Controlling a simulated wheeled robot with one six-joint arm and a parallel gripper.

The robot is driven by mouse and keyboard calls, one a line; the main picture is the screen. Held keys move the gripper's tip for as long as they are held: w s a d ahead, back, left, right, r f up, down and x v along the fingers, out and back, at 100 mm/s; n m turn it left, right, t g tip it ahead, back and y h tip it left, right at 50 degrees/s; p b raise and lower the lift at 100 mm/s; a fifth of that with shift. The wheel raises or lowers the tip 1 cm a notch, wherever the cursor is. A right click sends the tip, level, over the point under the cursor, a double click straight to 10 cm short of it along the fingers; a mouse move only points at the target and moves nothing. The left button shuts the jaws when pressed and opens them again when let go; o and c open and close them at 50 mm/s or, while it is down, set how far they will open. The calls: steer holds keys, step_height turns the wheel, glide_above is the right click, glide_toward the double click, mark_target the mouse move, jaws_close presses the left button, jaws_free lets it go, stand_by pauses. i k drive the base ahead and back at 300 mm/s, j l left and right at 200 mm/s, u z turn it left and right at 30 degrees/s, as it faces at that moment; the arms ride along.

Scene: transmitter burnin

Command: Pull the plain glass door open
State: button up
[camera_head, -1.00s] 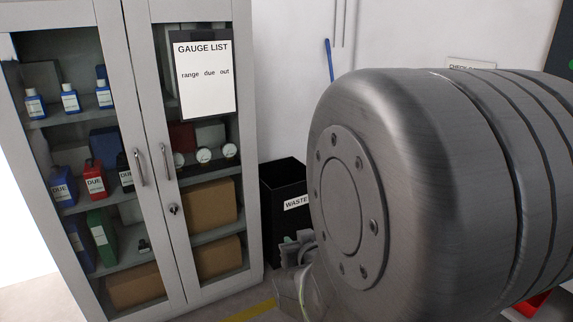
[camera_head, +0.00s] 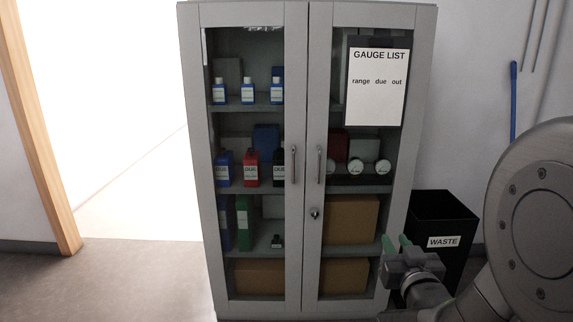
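A grey cabinet (camera_head: 423,100) with two glass doors stands ahead, and both doors look shut. The plain glass door (camera_head: 296,60) is the left one, with no sheet on it and a vertical metal handle (camera_head: 294,164) near its right edge. The right door (camera_head: 319,60) carries a gauge list sheet (camera_head: 376,90), its own handle (camera_head: 320,164) and a lock (camera_head: 315,213). My gripper (camera_head: 397,242) is at lower right, in front of the right door's lower edge and apart from both handles. Its two green-tipped fingers stand apart with nothing seen between them.
A black waste bin (camera_head: 440,214) stands right of the cabinet, partly behind my arm. Bottles and boxes sit on the shelves behind the glass. A bright doorway with a wooden frame (camera_head: 44,140) is at left. The floor (camera_head: 140,285) left of the cabinet is clear.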

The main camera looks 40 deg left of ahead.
mark_target(191, 18)
steer(key=i+j+u, duration=0.15)
steer(key=j, duration=0.3)
steer(key=i+j+u, duration=0.1)
steer(key=i+j, duration=0.15)
steer(key=j, duration=0.15)
steer(key=i+j+u, duration=0.15)
steer(key=i+j, duration=0.1)
steer(key=j, duration=0.15)
